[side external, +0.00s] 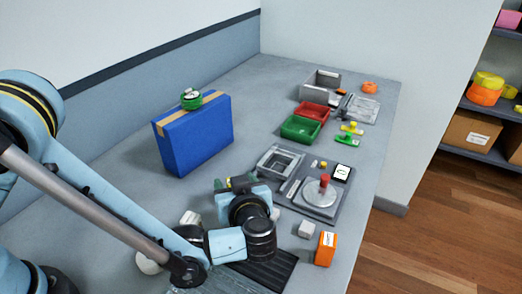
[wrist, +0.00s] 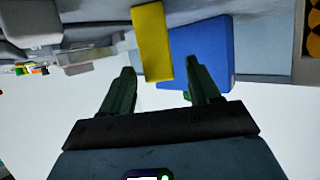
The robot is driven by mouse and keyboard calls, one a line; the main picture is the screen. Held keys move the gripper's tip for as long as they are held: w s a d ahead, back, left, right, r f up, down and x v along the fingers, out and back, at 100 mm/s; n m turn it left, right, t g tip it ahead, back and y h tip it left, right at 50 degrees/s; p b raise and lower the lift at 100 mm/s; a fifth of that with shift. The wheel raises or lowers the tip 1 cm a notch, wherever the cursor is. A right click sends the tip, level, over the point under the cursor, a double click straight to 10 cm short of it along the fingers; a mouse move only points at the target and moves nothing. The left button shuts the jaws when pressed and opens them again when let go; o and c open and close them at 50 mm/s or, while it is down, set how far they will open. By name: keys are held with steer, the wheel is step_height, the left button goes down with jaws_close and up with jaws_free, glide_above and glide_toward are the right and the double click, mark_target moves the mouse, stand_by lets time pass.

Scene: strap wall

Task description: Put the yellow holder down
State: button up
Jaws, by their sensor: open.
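A plain yellow block, which I take for the yellow holder (wrist: 152,38), shows in the wrist view at the top middle. Its lower end lies between the fingertips of my gripper (wrist: 160,68), nearer the left finger. I cannot tell whether it touches that finger or what it rests on. My gripper is open, with dark green fingers apart. In the side external view my gripper (side external: 237,184) is over the front of the table, facing the blue case; I cannot make out the yellow block there.
The upright blue case (side external: 193,134) has a tan strap and a green round device (side external: 190,98) on top. Red (side external: 311,115) and green (side external: 300,129) trays, a grey bin (side external: 320,84) and a grey fixture plate (side external: 318,197) stand to the right. Open table lies behind the case.

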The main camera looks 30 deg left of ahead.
steer(key=v, duration=0.4)
step_height(320, 180, up, 7)
steer(key=s+a+m+g+h, duration=0.1)
steer(key=s+a+m+h, duration=0.2)
steer(key=a, duration=0.6)
steer(key=s+a+r+m+g+h, duration=0.1)
steer(key=s+a+m+h, duration=0.3)
steer(key=a, duration=0.6)
steer(key=shift+a+m+h, duration=0.3)
steer(key=shift+m+h, duration=0.6)
steer(key=shift+h, duration=0.4)
